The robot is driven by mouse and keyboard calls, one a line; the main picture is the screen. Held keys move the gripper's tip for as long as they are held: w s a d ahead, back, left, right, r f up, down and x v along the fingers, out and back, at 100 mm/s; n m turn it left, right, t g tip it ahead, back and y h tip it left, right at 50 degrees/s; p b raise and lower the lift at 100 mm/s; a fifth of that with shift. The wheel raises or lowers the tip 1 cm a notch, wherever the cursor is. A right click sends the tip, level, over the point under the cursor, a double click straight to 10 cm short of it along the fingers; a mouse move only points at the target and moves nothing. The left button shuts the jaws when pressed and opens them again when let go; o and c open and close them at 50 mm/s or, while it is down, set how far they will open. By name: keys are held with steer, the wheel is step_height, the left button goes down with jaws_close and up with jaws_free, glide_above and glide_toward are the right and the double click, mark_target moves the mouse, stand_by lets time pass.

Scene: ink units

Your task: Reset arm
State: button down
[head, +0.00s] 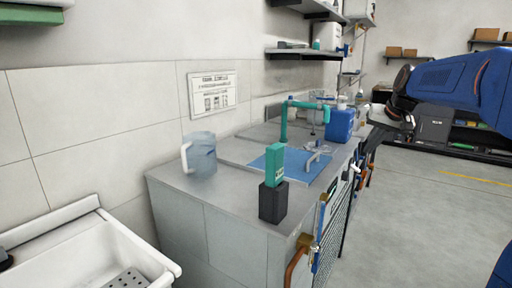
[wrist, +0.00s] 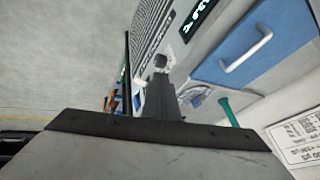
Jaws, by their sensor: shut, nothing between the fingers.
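My gripper (head: 372,140) is at the right in the head view, at the end of my blue arm, and points down beside the far part of the counter. It is shut and empty. In the wrist view the dark fingers of my gripper (wrist: 160,100) show pressed together at the centre. My gripper is apart from the things on the counter (head: 185,187).
A clear jug (head: 203,158), a teal box on a black block (head: 272,203), a blue lid with a handle (head: 285,163) and a blue container (head: 340,125) are on the counter. A white sink (head: 85,250) is front left. Open floor (head: 430,220) lies to the right.

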steer(key=s+a+f+n, duration=0.1)
steer(key=s+a, duration=0.2)
steer(key=s, duration=0.4)
steer(key=s+a+f, duration=0.2)
steer(key=s+a, duration=0.1)
steer(key=s, duration=0.3)
steer(key=s+a+f, duration=0.1)
steer(key=s+f, duration=0.4)
steer(key=s, duration=0.4)
steer(key=s+a+f+n+h, duration=0.1)
steer(key=s+f, duration=0.5)
steer(key=s, duration=0.3)
steer(key=s+a+f+n+g, duration=0.1)
steer(key=s+f, duration=0.4)
steer(key=s, duration=0.4)
steer(key=shift+s+a+f, duration=0.15)
steer(key=shift+a+f, duration=0.05)
steer(key=shift+a, duration=0.2)
